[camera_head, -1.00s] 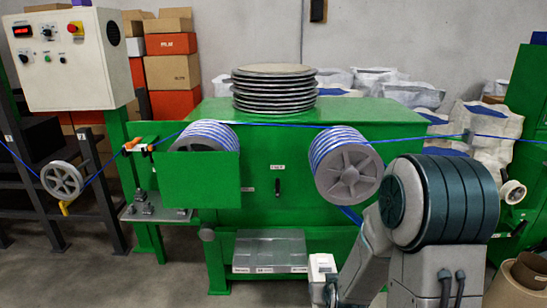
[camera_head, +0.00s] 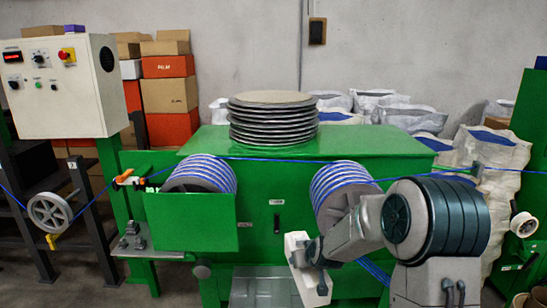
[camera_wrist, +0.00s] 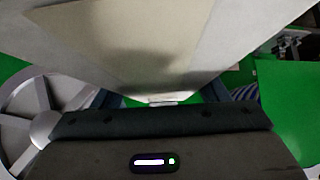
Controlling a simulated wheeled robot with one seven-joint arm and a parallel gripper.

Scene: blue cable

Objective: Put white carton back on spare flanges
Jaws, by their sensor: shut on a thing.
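The white carton (camera_head: 317,291) is held in my gripper (camera_head: 303,257) in front of the green machine, low and right of centre in the head view. In the wrist view the carton (camera_wrist: 120,40) fills the upper part, close to the camera, and hides the fingertips. The spare flanges (camera_head: 272,122) are a stack of round grey discs with dark edges on the machine's top, well above and a little left of my gripper in the head view. The top disc looks bare.
Two cable reels (camera_head: 203,174) and (camera_head: 340,187) sit on the front of the green machine (camera_head: 275,245). A blue cable (camera_head: 265,159) runs across in front of the flanges. A control box (camera_head: 63,88) stands left, and white bags (camera_head: 497,160) stand right.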

